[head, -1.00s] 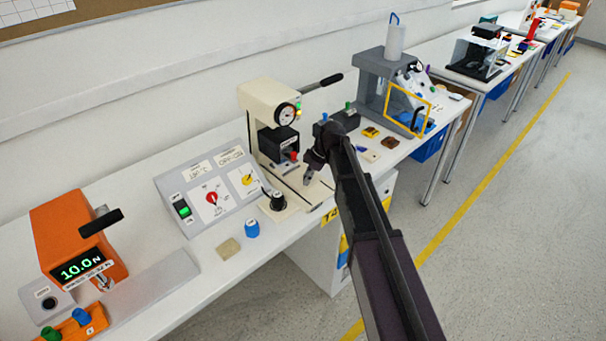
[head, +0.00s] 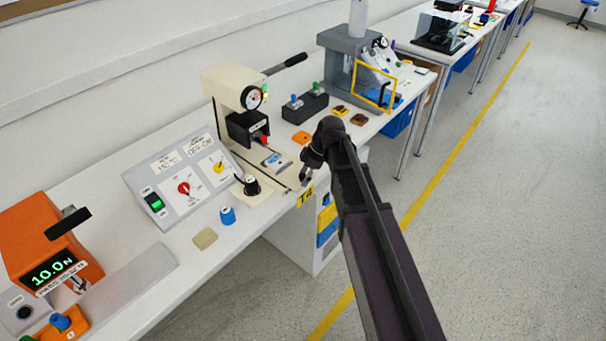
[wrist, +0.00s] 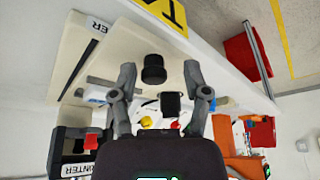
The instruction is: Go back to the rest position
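My gripper (head: 307,178) hangs at the front edge of the bench, beside the base of the cream press (head: 228,88). In the wrist view my gripper (wrist: 157,78) has its two fingers spread apart with nothing held between them. A black round knob (wrist: 153,70) on a cream base shows beyond the fingers, apart from them. The grey sloped control panel (head: 158,176) stands left of the press. It carries a red rotary knob (head: 184,188), a yellow rotary knob (head: 219,168) and a green-lit switch (head: 155,203).
An orange force gauge (head: 50,240) reading 10.0 N stands at the left. A blue knob (head: 228,215) and a beige block (head: 205,238) lie before the panel. A grey machine (head: 345,65) stands farther right. The floor (head: 480,220) right of the bench is clear.

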